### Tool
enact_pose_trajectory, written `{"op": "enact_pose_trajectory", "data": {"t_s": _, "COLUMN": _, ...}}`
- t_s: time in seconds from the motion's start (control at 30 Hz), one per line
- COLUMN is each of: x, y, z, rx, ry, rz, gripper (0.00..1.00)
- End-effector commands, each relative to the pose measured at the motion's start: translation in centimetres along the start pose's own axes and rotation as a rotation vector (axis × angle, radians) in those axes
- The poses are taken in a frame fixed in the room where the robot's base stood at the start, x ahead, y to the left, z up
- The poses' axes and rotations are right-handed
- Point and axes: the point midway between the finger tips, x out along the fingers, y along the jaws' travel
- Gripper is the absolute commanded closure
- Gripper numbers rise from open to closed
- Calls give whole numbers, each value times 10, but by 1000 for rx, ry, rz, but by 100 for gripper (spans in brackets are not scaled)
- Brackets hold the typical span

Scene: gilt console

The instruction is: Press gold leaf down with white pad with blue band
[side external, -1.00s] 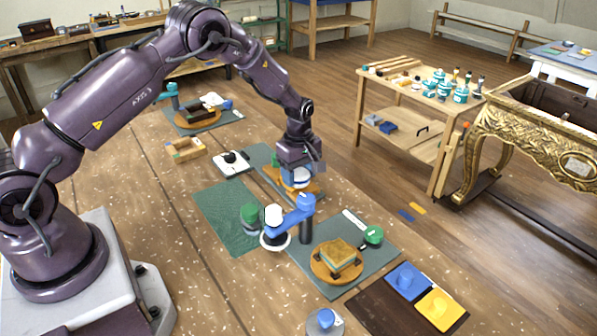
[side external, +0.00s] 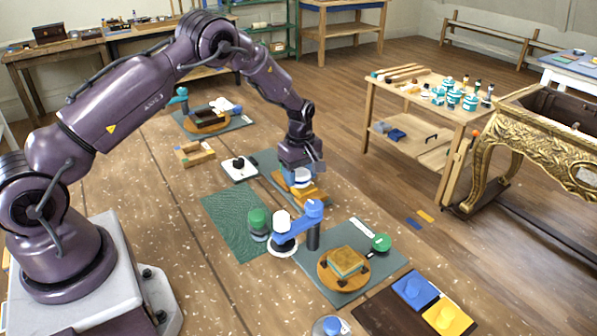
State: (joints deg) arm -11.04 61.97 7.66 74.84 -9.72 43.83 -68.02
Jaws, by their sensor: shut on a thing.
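My gripper (side external: 299,166) is in the side external view, over the middle work mat. It is shut on the white pad with blue band (side external: 297,177), which hangs below the fingers; the fingers hide part of it. Under the pad is an orange-gold piece (side external: 312,194) on the middle mat, where the gold leaf seems to be. The pad's lower edge is at or just above this piece; I cannot tell whether they touch. The leaf itself is too small to make out.
A blue clamp-like arm on a dark post (side external: 313,237) stands just in front. A green-topped jar (side external: 258,222) is beside it on a green mat (side external: 225,215). A round wooden stand (side external: 332,283) bears a block. A white dish (side external: 236,177) lies left of the gripper.

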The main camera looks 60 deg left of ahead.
Motion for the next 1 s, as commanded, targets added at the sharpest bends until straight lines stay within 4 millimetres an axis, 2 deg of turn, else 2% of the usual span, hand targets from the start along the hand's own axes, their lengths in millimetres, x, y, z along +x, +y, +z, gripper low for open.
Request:
{"op": "enact_pose_trajectory", "data": {"t_s": 0.57, "x": 0, "y": 0, "z": 37, "rx": 1, "ry": -2, "rz": -1, "gripper": 64}}
{"op": "enact_pose_trajectory", "data": {"t_s": 1.0, "x": -30, "y": 0, "z": 36, "rx": -1, "ry": -1, "rz": 2, "gripper": 64}}
